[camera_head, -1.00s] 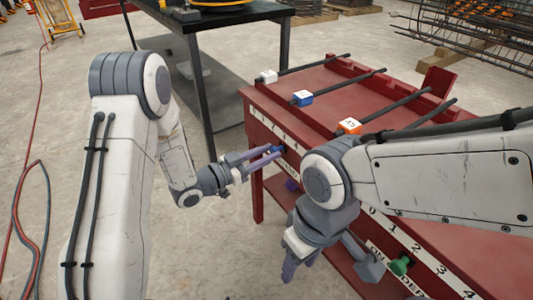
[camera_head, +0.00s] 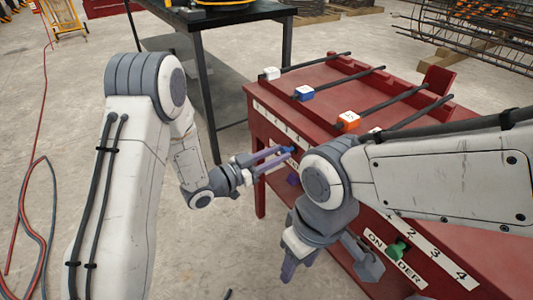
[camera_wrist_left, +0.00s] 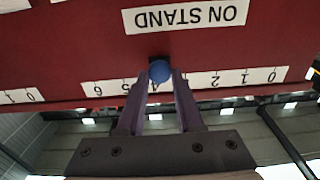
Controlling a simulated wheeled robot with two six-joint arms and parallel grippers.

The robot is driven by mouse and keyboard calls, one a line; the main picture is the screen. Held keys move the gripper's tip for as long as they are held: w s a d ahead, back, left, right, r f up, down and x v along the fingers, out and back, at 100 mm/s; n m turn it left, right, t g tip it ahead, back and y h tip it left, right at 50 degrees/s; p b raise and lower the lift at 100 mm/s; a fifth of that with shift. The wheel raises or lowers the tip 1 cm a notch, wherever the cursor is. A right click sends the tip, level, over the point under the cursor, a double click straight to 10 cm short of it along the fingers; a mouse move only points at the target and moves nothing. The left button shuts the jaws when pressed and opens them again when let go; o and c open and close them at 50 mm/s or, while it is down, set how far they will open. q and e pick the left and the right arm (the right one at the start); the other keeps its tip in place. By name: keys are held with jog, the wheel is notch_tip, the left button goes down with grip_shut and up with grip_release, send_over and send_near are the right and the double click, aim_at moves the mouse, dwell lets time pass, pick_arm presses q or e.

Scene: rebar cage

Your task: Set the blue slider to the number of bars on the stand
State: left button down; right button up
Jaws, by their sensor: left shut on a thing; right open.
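The blue slider (camera_wrist_left: 160,71) is a round knob in a slot on the front of the red stand (camera_head: 345,78). My left gripper (camera_head: 286,154) is shut on it, with one finger on each side in the left wrist view. That view shows the ON STAND label (camera_wrist_left: 185,17) and number scale (camera_wrist_left: 215,80) upside down. The knob is near the 4, partly hidden by the fingers. Several dark bars lie across the stand top, with a white tag (camera_head: 271,73), a blue tag (camera_head: 303,93) and an orange tag (camera_head: 347,121). Another bar (camera_head: 420,113) is partly behind my right arm. My right gripper (camera_head: 328,272) is open and empty.
A black table (camera_head: 205,70) stands behind. Rebar cages (camera_head: 480,35) are at the back right.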

pick_arm(q)
jog(key=shift+s+d, duration=0.35)
jog(key=shift+d, duration=0.4)
jog(key=c, duration=0.5)
grip_release()
jog(key=shift+a, duration=0.15)
jog(key=shift+c, duration=0.2)
jog(key=shift+a, duration=0.1)
pick_arm(e)
jog(key=shift+s+d, duration=0.3)
jog(key=shift+s, duration=0.1)
pick_arm(q)
jog(key=shift+a, duration=0.15)
jog(key=p+v, duration=0.1)
jog(key=v, duration=0.9)
pick_arm(e)
jog(key=shift+r, duration=0.75)
